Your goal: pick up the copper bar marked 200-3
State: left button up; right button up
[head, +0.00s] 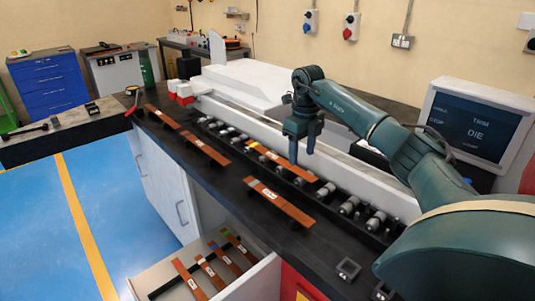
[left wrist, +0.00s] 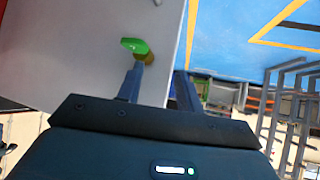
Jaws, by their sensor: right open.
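Copper bars with white labels lie on the dark bench: one (head: 280,203) at the front edge, one (head: 205,149) further left, one (head: 161,117) at the far left, and one (head: 285,163) across the roller row. Several more copper bars (head: 190,279) lie in the open drawer below. The label print is too small to read, so I cannot tell which bar is 200-3. My right gripper (head: 303,152) is open, pointing down above the bar on the rollers, apparently empty. My left gripper (left wrist: 158,85) shows in the left wrist view with its fingers apart and nothing between them.
The bender's roller row (head: 232,136) runs along the bench, with a white housing (head: 245,82) behind. A screen (head: 477,125) stands at right. The open drawer (head: 262,283) juts out below the bench. Blue floor (head: 110,190) is clear at left. A green object (left wrist: 134,45) shows beyond my left fingers.

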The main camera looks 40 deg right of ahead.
aim_at(302, 173)
jog(key=f, duration=0.1)
jog(key=f+b, duration=0.1)
jog(key=f, duration=0.1)
jog(key=f+b, duration=0.1)
jog(key=f, duration=0.1)
jog(key=shift+s+d, duration=0.15)
jog(key=shift+s, duration=0.1)
jog(key=shift+r, duration=0.1)
jog(key=c, duration=0.7)
grip_shut()
pick_arm(q)
jog(key=shift+w+d+f, duration=0.15)
jog(key=shift+w+f, duration=0.05)
jog(key=shift+f, duration=0.1)
